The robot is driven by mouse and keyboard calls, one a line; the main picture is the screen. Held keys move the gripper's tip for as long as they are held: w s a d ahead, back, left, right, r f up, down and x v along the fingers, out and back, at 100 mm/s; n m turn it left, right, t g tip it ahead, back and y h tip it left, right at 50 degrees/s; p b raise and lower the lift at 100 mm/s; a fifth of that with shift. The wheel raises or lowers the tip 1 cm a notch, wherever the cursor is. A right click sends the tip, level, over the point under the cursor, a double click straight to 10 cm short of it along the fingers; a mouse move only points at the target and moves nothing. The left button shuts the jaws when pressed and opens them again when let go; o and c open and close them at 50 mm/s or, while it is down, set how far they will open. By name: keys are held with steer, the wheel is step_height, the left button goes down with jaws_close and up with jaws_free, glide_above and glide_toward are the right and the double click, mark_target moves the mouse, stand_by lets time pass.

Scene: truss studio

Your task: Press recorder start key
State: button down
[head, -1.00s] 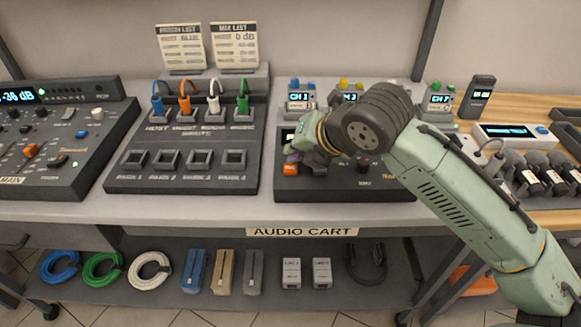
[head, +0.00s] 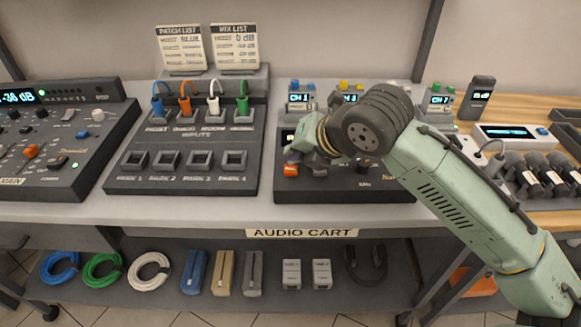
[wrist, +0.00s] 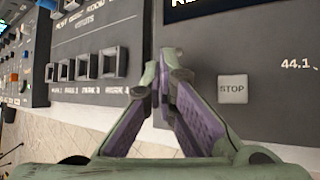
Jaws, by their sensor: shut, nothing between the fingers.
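The recorder (head: 330,192) is a dark box on the cart top, partly hidden by my arm. An orange key (head: 291,170) shows at its left front. My gripper (head: 294,158) is shut and empty, tilted down, with its tips at or just above the orange key; I cannot tell whether they touch or press it. In the wrist view the purple-padded fingers (wrist: 171,62) meet over the recorder's left part and hide what lies under them. A pale STOP key (wrist: 232,89) is to their right. The orange key is not visible there.
The patch panel (head: 180,186) with coloured plugs stands just left of the recorder. A mixer (head: 75,180) is further left. Small channel units (head: 301,97) stand behind, and several microphones (head: 533,175) lie to the right. Cables and boxes fill the lower shelf.

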mark_target(294, 168)
steer(key=shift+f+b, duration=0.35)
steer(key=shift+f, duration=0.05)
steer(key=shift+f+b, duration=0.4)
stand_by(0.4)
steer(key=shift+r, duration=0.15)
stand_by(0.3)
steer(key=shift+r+p, duration=0.6)
steer(key=shift+r, duration=0.05)
steer(key=shift+r+p, duration=1.9)
steer(key=shift+r, duration=0.7)
